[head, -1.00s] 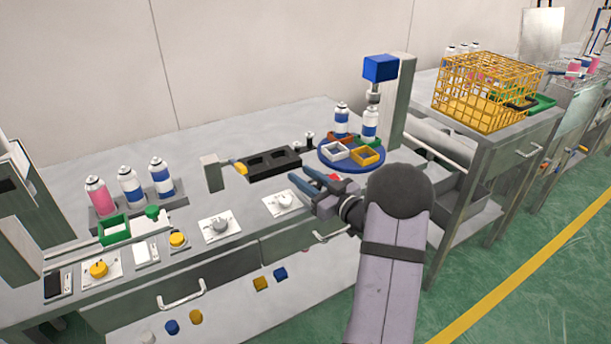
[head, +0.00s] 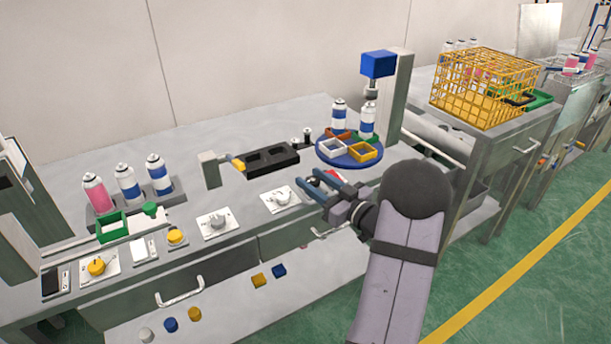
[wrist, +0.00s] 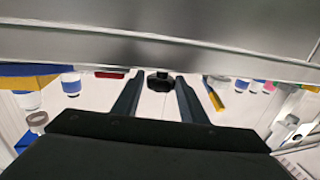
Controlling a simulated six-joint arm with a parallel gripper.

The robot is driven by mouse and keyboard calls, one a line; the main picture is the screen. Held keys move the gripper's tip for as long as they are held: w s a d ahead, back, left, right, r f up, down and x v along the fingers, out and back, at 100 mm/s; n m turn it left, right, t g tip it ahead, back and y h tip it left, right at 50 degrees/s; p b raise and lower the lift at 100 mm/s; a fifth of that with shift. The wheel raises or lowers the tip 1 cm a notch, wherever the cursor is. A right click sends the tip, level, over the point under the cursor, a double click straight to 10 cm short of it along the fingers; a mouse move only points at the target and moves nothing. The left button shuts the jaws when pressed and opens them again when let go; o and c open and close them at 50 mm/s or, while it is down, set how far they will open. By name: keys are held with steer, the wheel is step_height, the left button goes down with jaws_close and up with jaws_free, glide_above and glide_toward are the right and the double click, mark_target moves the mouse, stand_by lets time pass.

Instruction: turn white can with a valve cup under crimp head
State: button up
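A round blue turntable (head: 340,161) carries two white cans with blue bands. The right can (head: 366,121) stands upright just below the crimp head (head: 371,92), which hangs under a blue block (head: 378,64). The left can (head: 339,117) stands upright beside it, clear of the crimp head. The valve cups are too small to make out. My gripper (head: 308,181) is open and empty in front of the turntable, near the bench's front edge. In the wrist view its two fingers (wrist: 158,97) are apart, with a dark round part (wrist: 158,82) beyond them.
Small trays, including an orange one (head: 364,152), are on the turntable. A red part (head: 333,175) lies near my gripper. A black fixture block (head: 268,161) and white dial plates (head: 280,199) are to the left. A yellow wire basket (head: 480,85) stands at right.

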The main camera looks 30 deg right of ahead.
mark_target(318, 183)
steer(key=shift+s+d, duration=0.15)
steer(key=shift+s, duration=0.55)
steer(key=shift+s+d, duration=0.1)
steer(key=shift+s, duration=0.6)
steer(key=shift+s+d, duration=0.1)
steer(key=shift+s, duration=0.2)
steer(key=s+a+f+g+h+p, duration=0.1)
steer(key=s+f+g+h, duration=0.1)
steer(key=f+g, duration=0.1)
steer(key=s+a+f+n+g+h+p, duration=0.1)
steer(key=s+f+g, duration=0.1)
steer(key=s, duration=0.1)
steer(key=s+a+f+g+h+p, duration=0.1)
steer(key=s+f+g+h, duration=0.1)
steer(key=f+g, duration=0.1)
steer(key=shift+s+a+f+g+h, duration=0.2)
steer(key=shift+f+g+h, duration=0.1)
steer(key=shift+f, duration=0.05)
steer(key=s+a+f+m+g+y+b, duration=0.15)
steer(key=s+a+g, duration=0.25)
steer(key=s+a, duration=0.5)
steer(key=s+a+f+m+g+y+b, duration=0.15)
steer(key=s+a+g, duration=0.45)
steer(key=a, duration=0.6)
step_height(318, 183, up, 22)
steer(key=s+t+p, duration=0.1)
steer(key=p, duration=2)
steer(key=shift+s+f+h+p, duration=0.15)
steer(key=shift+h+p, duration=0.25)
